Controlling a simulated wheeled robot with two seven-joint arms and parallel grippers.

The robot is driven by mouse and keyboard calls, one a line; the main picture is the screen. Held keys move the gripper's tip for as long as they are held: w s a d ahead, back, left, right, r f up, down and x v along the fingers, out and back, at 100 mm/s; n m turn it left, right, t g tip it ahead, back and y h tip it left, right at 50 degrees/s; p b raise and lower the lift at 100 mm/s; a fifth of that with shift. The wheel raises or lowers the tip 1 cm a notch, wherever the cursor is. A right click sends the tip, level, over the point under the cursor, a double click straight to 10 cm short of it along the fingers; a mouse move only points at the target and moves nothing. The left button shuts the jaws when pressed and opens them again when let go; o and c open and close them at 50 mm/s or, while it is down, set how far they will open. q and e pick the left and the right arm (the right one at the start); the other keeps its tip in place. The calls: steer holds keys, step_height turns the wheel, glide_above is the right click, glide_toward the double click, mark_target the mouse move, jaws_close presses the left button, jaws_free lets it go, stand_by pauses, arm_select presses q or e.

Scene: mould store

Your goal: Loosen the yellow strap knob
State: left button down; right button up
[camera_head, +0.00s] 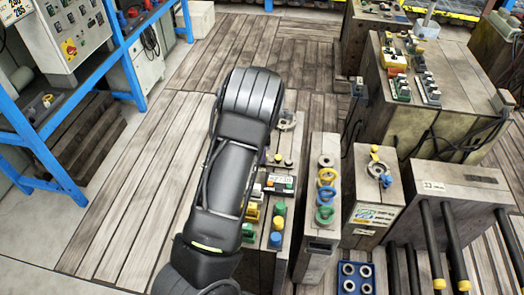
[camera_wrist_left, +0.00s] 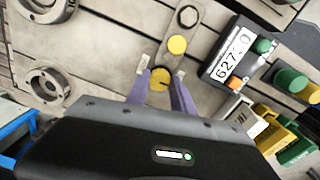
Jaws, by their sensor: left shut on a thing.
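In the left wrist view, my left gripper (camera_wrist_left: 161,80) has its two purple fingers on either side of a round yellow knob (camera_wrist_left: 160,78), shut on it. The knob has a dark line on its top. A second yellow disc (camera_wrist_left: 177,44) and a dark ring (camera_wrist_left: 188,17) lie beyond it on a grey strap-like plate (camera_wrist_left: 170,58). In the head view, my left arm (camera_head: 236,160) covers the gripped knob and the fingertips. My right gripper shows in neither view.
Metal rings (camera_wrist_left: 45,88) sit left. In the head view, a block with coloured rings (camera_head: 325,190) is close right of my arm; plank floor (camera_head: 150,170) is clear left.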

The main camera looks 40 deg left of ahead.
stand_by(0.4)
arm_select(q)
steer(key=c, duration=1.1)
jaws_free()
steer(key=shift+r, duration=0.1)
step_height(320, 180, up, 8)
steer(key=shift+s+d+f+b, duration=0.1)
steer(key=shift+s+f+b, duration=0.1)
steer(key=shift+b, duration=0.1)
